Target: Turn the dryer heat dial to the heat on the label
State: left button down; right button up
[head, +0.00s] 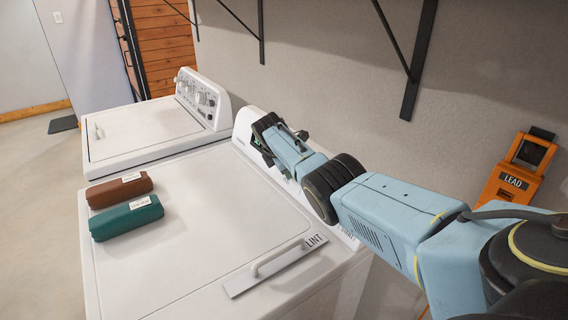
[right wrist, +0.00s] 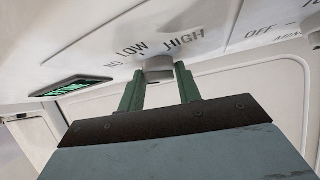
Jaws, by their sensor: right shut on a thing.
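The dryer (head: 170,255) is the near white machine, with its control panel along the wall side. My right gripper (head: 262,138) is at the far end of that panel and covers its front from the head view. In the right wrist view, my right gripper's green fingers are shut on a small grey heat dial (right wrist: 157,72), one on each side. The words NO, LOW and HIGH are printed around the dial, with LOW and HIGH just above it. A brown bundle (head: 110,193) and a green bundle (head: 118,221) lie on the dryer top, each with a white tag too small to read. My left gripper is out of view.
A lint handle (head: 278,258) marked LINT sits at the dryer's near right. A second white machine (head: 140,132) with knobs stands beyond. Black shelf brackets (head: 420,60) hang on the wall above my arm. An orange LEAD box (head: 515,180) is at right. A lit green display (right wrist: 72,86) is left of the dial.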

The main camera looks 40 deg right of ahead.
jog(key=m+t+p, duration=0.1)
jog(key=p, duration=0.2)
jog(key=t+p, duration=0.1)
jog(key=p, duration=0.3)
jog(key=shift+s+m+t+h, duration=0.25)
jog(key=shift+m+t+h, duration=0.05)
jog(key=shift+m+h, duration=0.1)
jog(key=shift+t+p, duration=0.3)
jog(key=shift+p, duration=0.05)
jog(key=shift+f+m+t+h, duration=0.15)
jog(key=shift+m+t+h, duration=0.25)
jog(key=shift+m+t, duration=0.15)
jog(key=shift+s+a+f+m+t+h, duration=0.1)
jog(key=shift+m+t+h, duration=0.4)
jog(key=shift+m+t, duration=0.15)
jog(key=o, duration=1)
